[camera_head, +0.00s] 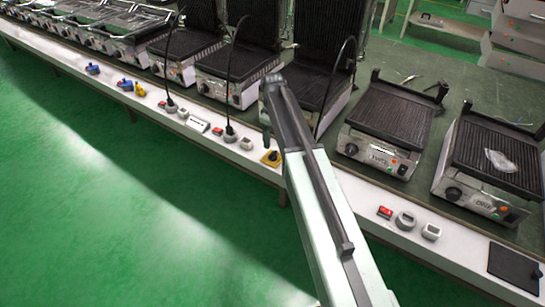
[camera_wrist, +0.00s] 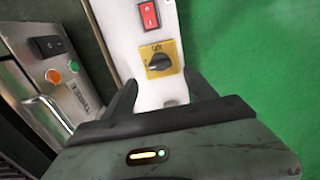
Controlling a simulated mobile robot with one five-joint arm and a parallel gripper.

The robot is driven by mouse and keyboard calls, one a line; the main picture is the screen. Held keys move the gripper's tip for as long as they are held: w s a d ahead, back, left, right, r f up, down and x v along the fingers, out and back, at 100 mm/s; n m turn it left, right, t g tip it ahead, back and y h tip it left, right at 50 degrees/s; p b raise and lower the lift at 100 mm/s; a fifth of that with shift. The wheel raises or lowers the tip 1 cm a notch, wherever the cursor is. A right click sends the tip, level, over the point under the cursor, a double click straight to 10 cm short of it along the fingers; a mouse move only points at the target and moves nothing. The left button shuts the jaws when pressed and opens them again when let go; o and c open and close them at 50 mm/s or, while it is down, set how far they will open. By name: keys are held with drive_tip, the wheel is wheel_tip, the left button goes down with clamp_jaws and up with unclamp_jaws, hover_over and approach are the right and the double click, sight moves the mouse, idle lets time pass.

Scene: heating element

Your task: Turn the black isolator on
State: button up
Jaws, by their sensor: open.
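The black isolator knob (camera_wrist: 159,63) sits on a yellow square plate (camera_wrist: 150,46) on the white strip in the wrist view. Its grip bar looks slanted, and I cannot read its on or off marks. In the head view the black knob (camera_head: 272,156) and its yellow plate (camera_head: 264,158) show on the white ledge, just left of my arm. My gripper (camera_wrist: 162,82) is open and empty, with one dark finger on each side below the knob in the wrist view. The fingers appear apart from the knob. In the head view my arm hides most of the gripper.
A red rocker switch (camera_wrist: 149,16) is just above the plate in the wrist view. A steel grill front (camera_wrist: 60,75) with a black switch stands at left. In the head view, several contact grills line the bench, and a tall black cable (camera_head: 232,90) rises nearby. The green floor (camera_head: 120,220) is clear.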

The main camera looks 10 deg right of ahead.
sight(272, 152)
wheel_tip(272, 152, down, 8)
drive_tip(key=b, duration=0.8)
drive_tip(key=shift+r, duration=0.2)
drive_tip(key=c, duration=1.4)
